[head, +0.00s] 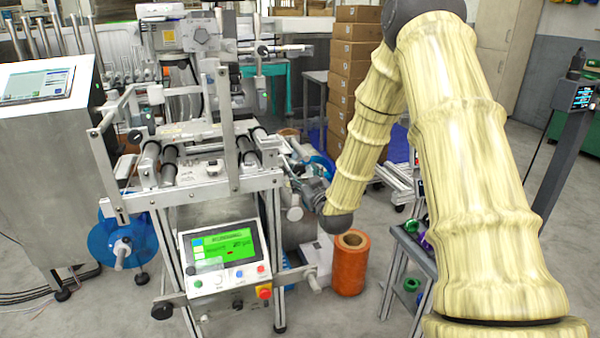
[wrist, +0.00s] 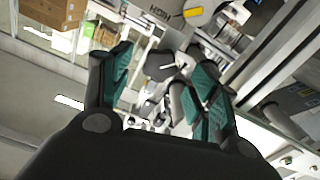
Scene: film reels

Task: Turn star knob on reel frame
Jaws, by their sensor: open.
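The reel frame (head: 160,201) is a metal machine with rollers and a green-screened panel, left of centre in the head view. In the wrist view, a dark, lobed knob (wrist: 160,66), which looks like the star knob, shows beyond and between my fingertips. My gripper (wrist: 160,75) is open, with teal pads on both fingers, and nothing is clearly held. I cannot tell whether the fingers touch the knob. In the head view, my gripper (head: 300,184) is at the right side of the frame, small and partly hidden by my wrist.
An orange cylinder (head: 350,265) stands on the floor below my wrist. A blue reel (head: 112,240) hangs at the frame's left. A small table (head: 412,250) is at the right, partly behind my arm. Stacked cartons (head: 352,70) stand behind. Floor in front is clear.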

